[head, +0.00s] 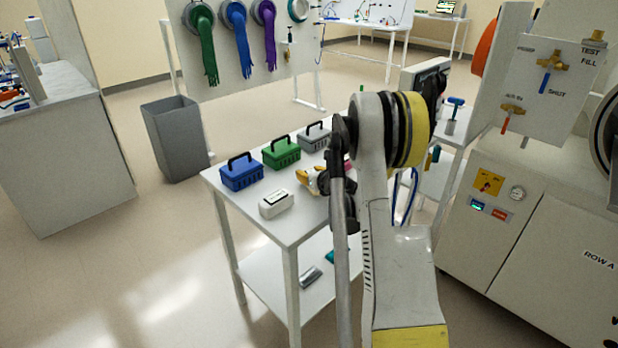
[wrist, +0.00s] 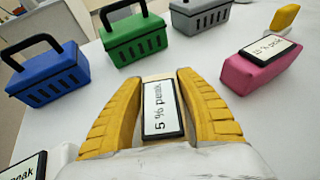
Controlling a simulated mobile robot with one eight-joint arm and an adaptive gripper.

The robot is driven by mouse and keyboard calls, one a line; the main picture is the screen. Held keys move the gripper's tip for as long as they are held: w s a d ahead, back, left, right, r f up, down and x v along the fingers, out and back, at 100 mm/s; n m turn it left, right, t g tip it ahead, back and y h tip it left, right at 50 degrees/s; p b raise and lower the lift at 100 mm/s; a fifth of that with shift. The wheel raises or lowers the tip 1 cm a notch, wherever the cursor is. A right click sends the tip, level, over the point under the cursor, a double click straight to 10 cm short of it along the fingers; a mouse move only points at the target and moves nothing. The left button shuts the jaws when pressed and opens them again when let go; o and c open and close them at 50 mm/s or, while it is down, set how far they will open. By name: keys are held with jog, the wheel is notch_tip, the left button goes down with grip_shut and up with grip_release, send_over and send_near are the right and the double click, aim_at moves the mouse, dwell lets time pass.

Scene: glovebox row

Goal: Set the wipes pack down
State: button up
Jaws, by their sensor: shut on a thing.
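My gripper (wrist: 157,100) has yellow fingers on both sides of a pale pack (wrist: 156,77) with a black-framed white label, and is shut on it. The label reads roughly "5 % perak"; most of the pack's body is hidden between the fingers. This is likely the wipes pack. In the head view my gripper (head: 311,181) is low over the white table (head: 291,232), in front of the caddies. I cannot tell whether the held pack touches the tabletop.
A blue caddy (wrist: 47,76), a green caddy (wrist: 133,38) and a grey caddy (wrist: 200,12) stand in a row behind. A pink labelled pack (wrist: 254,70) lies to the right. A white labelled pack (head: 276,205) lies left of my gripper. Bare tabletop shows between them.

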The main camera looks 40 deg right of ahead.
jog(key=shift+r, duration=0.1)
jog(key=shift+f, duration=0.3)
jog(key=o, duration=1.2)
jog(key=shift+r, duration=0.1)
jog(key=shift+r, duration=0.1)
